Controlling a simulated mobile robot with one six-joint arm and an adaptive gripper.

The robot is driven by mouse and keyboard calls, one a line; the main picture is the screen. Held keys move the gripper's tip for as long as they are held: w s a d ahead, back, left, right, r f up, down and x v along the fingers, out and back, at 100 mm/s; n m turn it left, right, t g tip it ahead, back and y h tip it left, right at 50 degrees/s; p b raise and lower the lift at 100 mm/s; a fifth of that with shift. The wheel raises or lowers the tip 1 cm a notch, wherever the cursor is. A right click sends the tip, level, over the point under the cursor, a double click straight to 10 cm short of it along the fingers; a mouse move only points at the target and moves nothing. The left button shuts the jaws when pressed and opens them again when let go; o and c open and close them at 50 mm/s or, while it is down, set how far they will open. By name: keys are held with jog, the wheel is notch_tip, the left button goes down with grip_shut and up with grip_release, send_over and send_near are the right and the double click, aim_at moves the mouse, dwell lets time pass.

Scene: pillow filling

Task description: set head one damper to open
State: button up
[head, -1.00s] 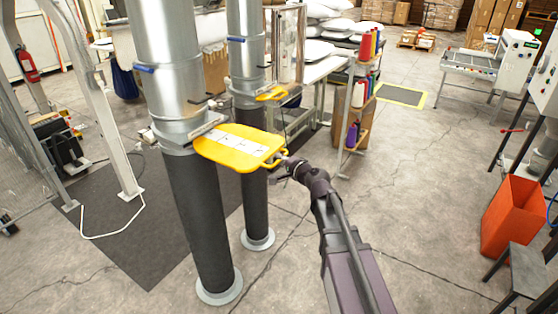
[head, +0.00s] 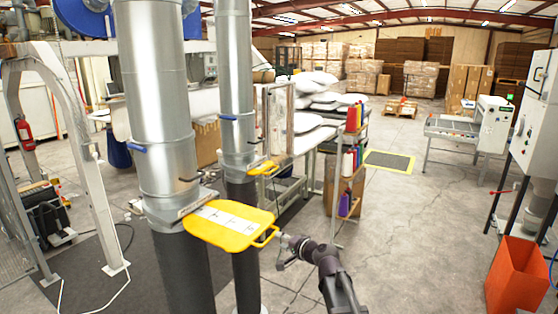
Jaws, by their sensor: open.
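Two upright filling pipes stand at left centre, silver above and dark below. The nearer pipe (head: 155,110) has a large yellow damper plate (head: 225,230) with a white label and marks. The plate sticks out to the right, with a loop handle (head: 267,237) at its right edge. The farther pipe (head: 236,90) has a smaller yellow damper handle (head: 262,168) close to its body. Which one is head one I cannot read. My gripper (head: 284,242) is open, just right of the near plate's loop handle. Whether it touches the handle is not clear.
A thread rack (head: 345,170) with coloured cones stands behind my arm. An orange bin (head: 516,275) is at lower right, with a control cabinet (head: 537,125) above. White pillows (head: 318,100) lie on a table at the back. The floor at centre right is open.

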jog(key=s+d+f+n+g+h+b, duration=0.1)
jog(key=s+d+f+n+g+h, duration=0.1)
jog(key=s+d+f, duration=0.3)
jog(key=s+d+f+n+g+h+b, duration=0.2)
jog(key=s+f, duration=0.5)
jog(key=s, duration=0.4)
jog(key=s+d+f+n+g+h+b, duration=0.1)
jog(key=s+d+f+n+g+h, duration=0.2)
jog(key=s+d+f+g+h, duration=0.3)
jog(key=shift+s+d+f+n+g+b, duration=0.25)
jog(key=shift+s+d+g, duration=0.35)
jog(key=shift+s+d, duration=0.5)
jog(key=shift+w, duration=0.15)
